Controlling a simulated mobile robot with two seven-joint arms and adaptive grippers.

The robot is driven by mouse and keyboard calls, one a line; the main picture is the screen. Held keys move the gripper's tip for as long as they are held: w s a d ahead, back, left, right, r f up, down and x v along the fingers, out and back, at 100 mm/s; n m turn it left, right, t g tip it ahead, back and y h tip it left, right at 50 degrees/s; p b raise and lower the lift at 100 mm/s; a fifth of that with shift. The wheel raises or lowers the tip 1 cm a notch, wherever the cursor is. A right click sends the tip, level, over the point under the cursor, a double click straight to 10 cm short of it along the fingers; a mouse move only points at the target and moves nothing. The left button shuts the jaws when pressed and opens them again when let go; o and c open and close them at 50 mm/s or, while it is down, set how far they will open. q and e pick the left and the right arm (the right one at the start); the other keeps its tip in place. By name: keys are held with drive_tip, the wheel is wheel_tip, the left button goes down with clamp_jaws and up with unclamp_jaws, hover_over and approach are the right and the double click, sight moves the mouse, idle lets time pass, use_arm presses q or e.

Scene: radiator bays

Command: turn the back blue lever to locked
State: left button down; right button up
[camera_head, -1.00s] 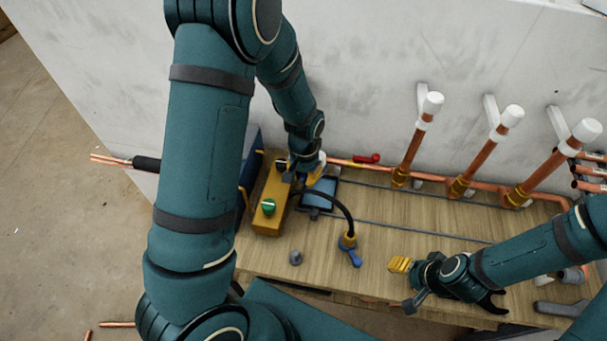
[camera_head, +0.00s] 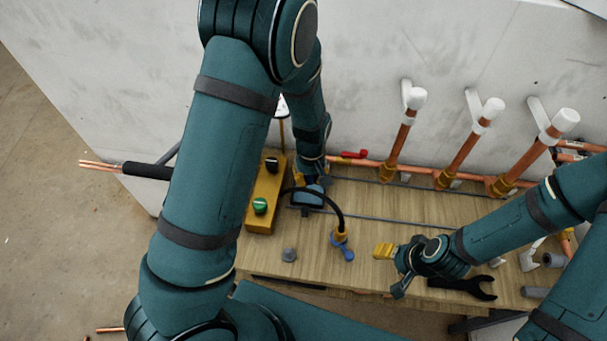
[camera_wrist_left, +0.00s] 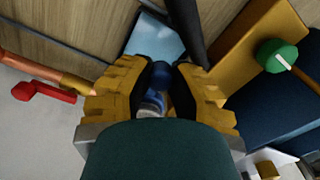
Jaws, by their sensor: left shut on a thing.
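My left gripper (camera_head: 306,180) reaches down at the back of the bench, beside the yellow box. In the left wrist view its yellow fingers (camera_wrist_left: 153,95) are shut on a blue part with a silvery piece below it, which looks like the back blue lever (camera_wrist_left: 160,72). The fingers and arm hide most of that lever, so I cannot tell its angle. A second blue lever (camera_head: 343,252) sits nearer the front, on a brass valve at the end of a black hose. My right gripper (camera_head: 385,262) hovers over the bench's front; its opening is unclear.
A yellow box (camera_head: 265,196) with a green knob and a black knob stands left of my left gripper. A red lever (camera_head: 352,154) sits on the copper pipe along the wall. Several white-capped copper risers (camera_head: 403,125) stand at right.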

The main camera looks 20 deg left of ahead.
use_arm(q)
drive_tip(key=shift+w+d+n+p, duration=0.25)
drive_tip(key=shift+d+n, duration=0.15)
drive_tip(key=shift+n, duration=0.4)
drive_tip(key=shift+w+d+n+p, duration=0.25)
drive_tip(key=shift+d+n, duration=0.15)
drive_tip(key=shift+n, duration=0.4)
use_arm(e)
drive_tip(key=shift+r, duration=0.65)
use_arm(q)
drive_tip(key=c, duration=0.8)
unclamp_jaws()
wheel_tip(320, 180, up, 12)
drive_tip(key=shift+s+f, duration=0.1)
use_arm(e)
drive_tip(key=shift+s, duration=0.15)
